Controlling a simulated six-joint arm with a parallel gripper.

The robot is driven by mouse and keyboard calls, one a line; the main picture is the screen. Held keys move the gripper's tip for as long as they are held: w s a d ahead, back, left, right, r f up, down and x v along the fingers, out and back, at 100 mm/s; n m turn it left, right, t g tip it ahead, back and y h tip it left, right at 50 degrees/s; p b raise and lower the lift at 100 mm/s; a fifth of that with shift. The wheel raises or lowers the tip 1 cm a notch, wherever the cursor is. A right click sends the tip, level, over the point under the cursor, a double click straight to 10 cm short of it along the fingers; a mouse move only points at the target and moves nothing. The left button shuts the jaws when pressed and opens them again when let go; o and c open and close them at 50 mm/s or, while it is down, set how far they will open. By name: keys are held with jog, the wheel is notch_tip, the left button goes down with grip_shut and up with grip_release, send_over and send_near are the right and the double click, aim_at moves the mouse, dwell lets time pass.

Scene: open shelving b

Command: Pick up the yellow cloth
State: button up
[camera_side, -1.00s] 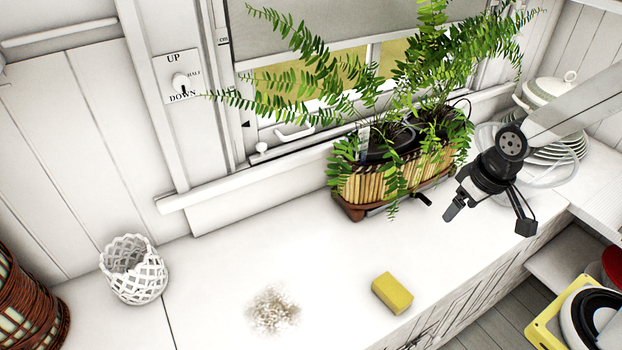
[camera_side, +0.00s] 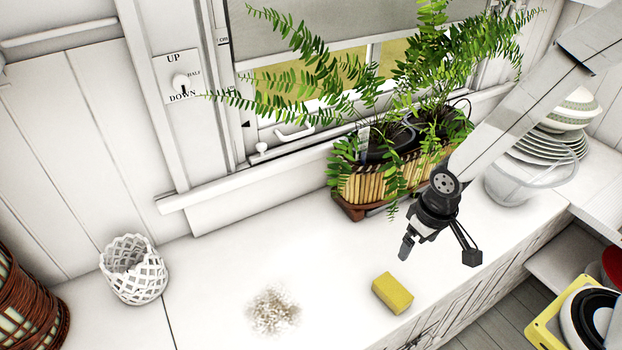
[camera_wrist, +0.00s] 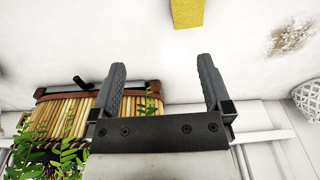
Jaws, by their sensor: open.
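The yellow cloth (camera_side: 392,293) is a small block-shaped yellow piece lying on the white counter near its front edge. It also shows at the top of the wrist view (camera_wrist: 188,13), partly cut off by the frame. My gripper (camera_side: 405,246) is above the counter, behind and slightly right of the cloth in the side view. In the wrist view its two fingers (camera_wrist: 162,75) are spread apart with nothing between them. The cloth lies beyond the fingertips, apart from them.
A fern planter (camera_side: 365,188) stands behind my gripper by the window. A glass bowl (camera_side: 512,185) and stacked plates (camera_side: 555,148) are at the right. A brown stain (camera_side: 273,311) and a white lattice basket (camera_side: 133,268) are to the left. The counter around the cloth is clear.

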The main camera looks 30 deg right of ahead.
jog(key=g, duration=0.1)
send_over(393, 289)
jog(key=f, duration=0.5)
jog(key=shift+s+d, duration=0.1)
jog(key=shift+d, duration=0.1)
jog(key=shift+f, duration=0.1)
jog(key=shift+f, duration=1.2)
jog(key=shift+f, duration=0.1)
jog(key=shift+a+f, duration=0.15)
jog(key=shift+f, duration=2.35)
jog(key=c, duration=1.2)
jog(key=shift+r, duration=0.2)
